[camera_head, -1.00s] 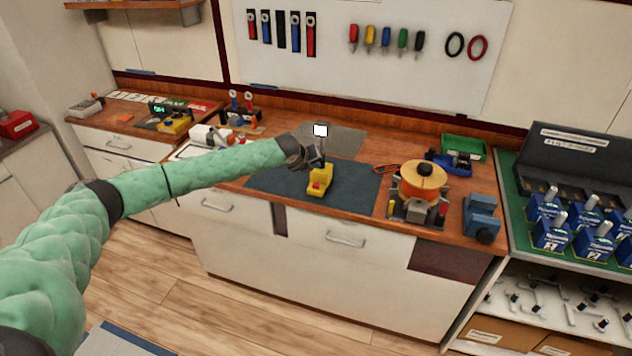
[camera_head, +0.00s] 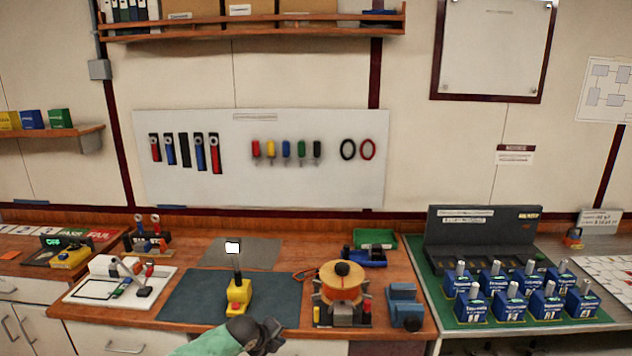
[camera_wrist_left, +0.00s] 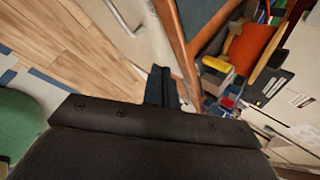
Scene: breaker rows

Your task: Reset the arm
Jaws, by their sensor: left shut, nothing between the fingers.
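My left arm comes in at the bottom of the head view, in a green sleeve. My left gripper (camera_head: 268,336) is dark and sits in front of the bench's front edge, below the yellow device (camera_head: 239,296). In the left wrist view its fingers (camera_wrist_left: 162,88) are together with nothing between them. The yellow device stands upright on the dark mat (camera_head: 190,298), with a thin stem and a small white plate (camera_head: 233,247) on top. The gripper is apart from it. My right gripper is in neither view.
A round orange-topped device (camera_head: 341,281) and a blue vise-like block (camera_head: 403,304) stand to the right on the bench. Several blue boxes (camera_head: 511,302) with levers stand on a green mat further right. A white tray (camera_head: 88,291) lies left. Tools hang on the white board (camera_head: 225,125).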

